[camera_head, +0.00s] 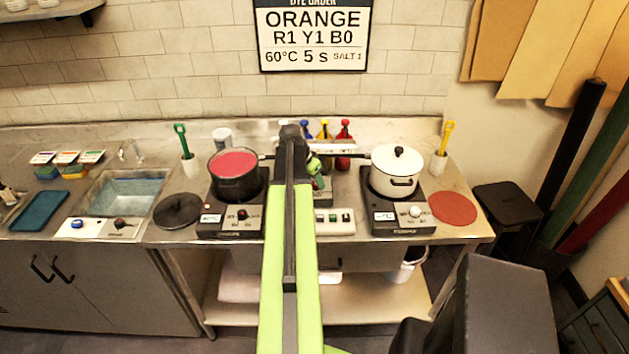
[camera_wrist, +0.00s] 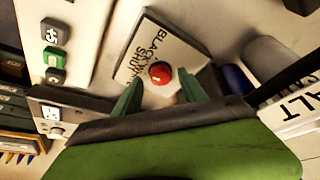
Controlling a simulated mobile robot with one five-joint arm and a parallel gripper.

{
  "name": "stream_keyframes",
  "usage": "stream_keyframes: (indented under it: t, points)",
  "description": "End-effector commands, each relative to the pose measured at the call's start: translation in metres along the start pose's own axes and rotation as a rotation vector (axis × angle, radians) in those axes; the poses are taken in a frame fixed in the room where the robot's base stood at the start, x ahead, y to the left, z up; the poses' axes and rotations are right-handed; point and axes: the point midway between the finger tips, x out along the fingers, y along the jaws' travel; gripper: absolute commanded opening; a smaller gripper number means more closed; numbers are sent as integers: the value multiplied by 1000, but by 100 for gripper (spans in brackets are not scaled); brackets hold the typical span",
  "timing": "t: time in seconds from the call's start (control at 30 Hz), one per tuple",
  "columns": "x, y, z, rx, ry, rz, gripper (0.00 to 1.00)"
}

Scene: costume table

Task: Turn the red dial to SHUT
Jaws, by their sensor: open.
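The red dial (camera_wrist: 160,73) is a small round knob on a pale plate (camera_wrist: 181,47) in the wrist view. In the head view the dial is hidden behind my arm.
A black pot (camera_head: 237,186) of red liquid and a white lidded pot (camera_head: 396,181) stand on hotplates either side of my arm. A red bottle (camera_head: 343,148) stands behind.

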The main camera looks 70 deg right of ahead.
Motion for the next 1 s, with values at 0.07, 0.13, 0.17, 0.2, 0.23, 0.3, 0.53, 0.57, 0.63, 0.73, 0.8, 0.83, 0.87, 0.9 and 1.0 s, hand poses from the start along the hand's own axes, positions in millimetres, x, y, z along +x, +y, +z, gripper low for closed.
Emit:
stream_keyframes:
  t: [0.07,0.13,0.17,0.2,0.23,0.3,0.53,0.57,0.63,0.73,0.8,0.83,0.87,0.9,1.0]
  points:
    - [-15,0,-2,-1,0,0,50]
    - [-28,0,-2,-2,0,0,50]
    - [-35,0,-3,-2,0,0,50]
    - [-44,1,-3,-2,0,0,50]
    - [-51,1,-4,-1,0,0,50]
    - [-69,1,-4,-1,0,0,50]
    - [-125,2,-4,-1,0,1,50]
    - [-132,2,-4,-1,0,1,50]
    - [-148,2,-4,-1,0,1,50]
    - [-164,2,-3,-1,0,1,50]
    - [-169,2,-2,-1,0,1,50]
    - [-170,2,-2,-1,0,1,50]
    - [-170,2,-2,-1,0,1,50]
    - [-170,2,-1,-1,0,1,50]
    - [-168,1,0,0,-1,1,50]
